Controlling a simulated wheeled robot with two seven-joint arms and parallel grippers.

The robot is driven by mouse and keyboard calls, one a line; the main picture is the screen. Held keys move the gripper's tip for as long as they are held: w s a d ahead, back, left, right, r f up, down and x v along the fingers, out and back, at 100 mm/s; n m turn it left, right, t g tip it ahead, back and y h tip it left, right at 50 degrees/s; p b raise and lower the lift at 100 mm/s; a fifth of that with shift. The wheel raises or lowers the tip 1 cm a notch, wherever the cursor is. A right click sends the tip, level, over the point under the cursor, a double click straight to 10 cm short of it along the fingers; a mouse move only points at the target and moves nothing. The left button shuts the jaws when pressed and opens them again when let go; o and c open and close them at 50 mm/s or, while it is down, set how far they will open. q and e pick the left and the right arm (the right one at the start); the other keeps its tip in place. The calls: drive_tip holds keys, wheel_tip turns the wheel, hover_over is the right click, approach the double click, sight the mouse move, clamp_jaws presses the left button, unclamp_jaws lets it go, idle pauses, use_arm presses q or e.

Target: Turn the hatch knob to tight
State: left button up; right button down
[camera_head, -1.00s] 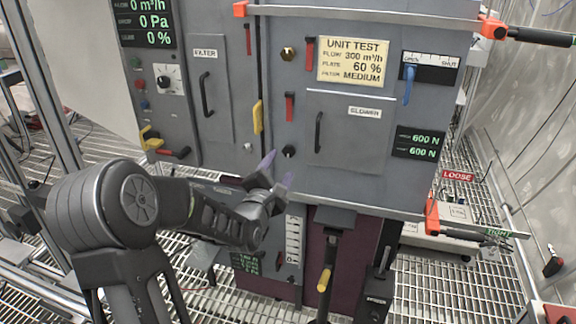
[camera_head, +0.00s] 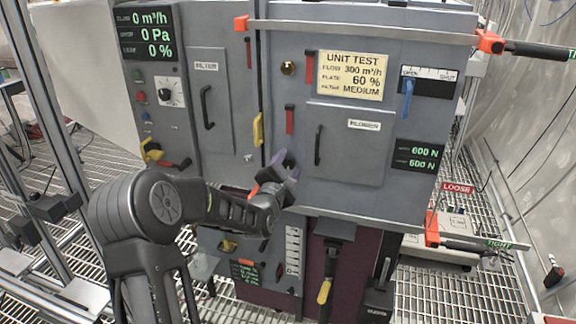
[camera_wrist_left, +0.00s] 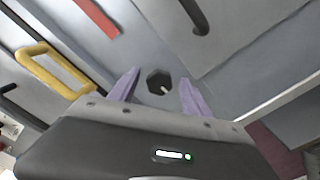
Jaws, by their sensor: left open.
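The hatch knob, a small dark knob with a pale pointer mark (camera_wrist_left: 159,83), sits on the grey panel left of the blower hatch (camera_head: 348,148). In the head view it is hidden behind my left gripper (camera_head: 283,163). In the left wrist view my left gripper (camera_wrist_left: 157,90) is open, its two purple fingers on either side of the knob with gaps beside it. I cannot tell how deep the fingertips reach around it. My right gripper is not in view.
A yellow handle (camera_head: 258,130) and a red handle (camera_head: 290,119) stick out near the knob. A clamp bar with orange ends (camera_head: 360,30) crosses the top. A red LOOSE label (camera_head: 457,188) and a green TIGHT label (camera_head: 500,244) are at right.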

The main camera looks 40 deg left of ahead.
use_arm(q)
clamp_jaws()
idle(0.7)
